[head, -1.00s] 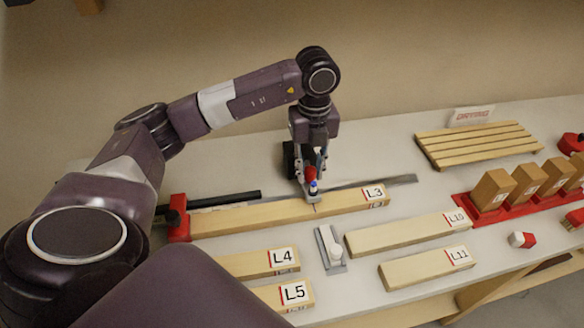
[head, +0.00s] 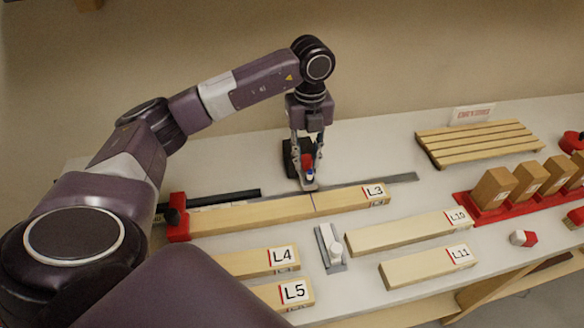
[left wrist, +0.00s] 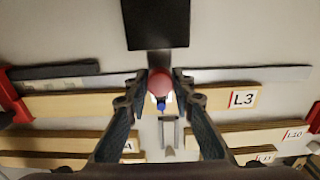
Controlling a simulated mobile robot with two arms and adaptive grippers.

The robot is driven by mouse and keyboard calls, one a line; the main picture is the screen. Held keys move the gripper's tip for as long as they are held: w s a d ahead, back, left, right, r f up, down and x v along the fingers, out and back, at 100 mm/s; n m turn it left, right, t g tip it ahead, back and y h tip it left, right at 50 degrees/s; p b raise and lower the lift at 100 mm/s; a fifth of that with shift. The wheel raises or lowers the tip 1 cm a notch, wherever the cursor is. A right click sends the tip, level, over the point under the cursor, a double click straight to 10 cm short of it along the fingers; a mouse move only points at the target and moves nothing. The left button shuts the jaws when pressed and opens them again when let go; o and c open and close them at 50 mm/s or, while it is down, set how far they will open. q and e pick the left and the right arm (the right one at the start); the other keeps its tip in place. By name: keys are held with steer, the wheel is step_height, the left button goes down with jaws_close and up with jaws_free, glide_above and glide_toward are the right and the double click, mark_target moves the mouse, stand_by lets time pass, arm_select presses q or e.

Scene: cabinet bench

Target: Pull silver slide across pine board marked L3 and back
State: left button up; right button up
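The pine board marked L3 (head: 255,213) lies along the bench, its left end at a red stop (head: 178,218). A thin dark line crosses its top. The silver slide (head: 309,187) is at the board's far edge, with a red knob and a blue part on it. The red knob (left wrist: 159,82) shows between my fingertips in the left wrist view, with the blue part just below. My left gripper (head: 308,172) points down and is shut on this knob. The fingers partly hide the slide. My right gripper is not in view.
A long grey strip (head: 400,179) runs behind the board, with a black block (head: 291,158) behind the slide. Boards L4 (head: 245,262), L5 (head: 270,297), L10 (head: 400,236) and L11 (head: 420,269) lie nearer.

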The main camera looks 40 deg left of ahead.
arm_select(q)
steer(key=o, duration=0.5)
steer(key=shift+r, duration=0.1)
step_height(320, 180, up, 9)
steer(key=p, duration=0.6)
stand_by(0.3)
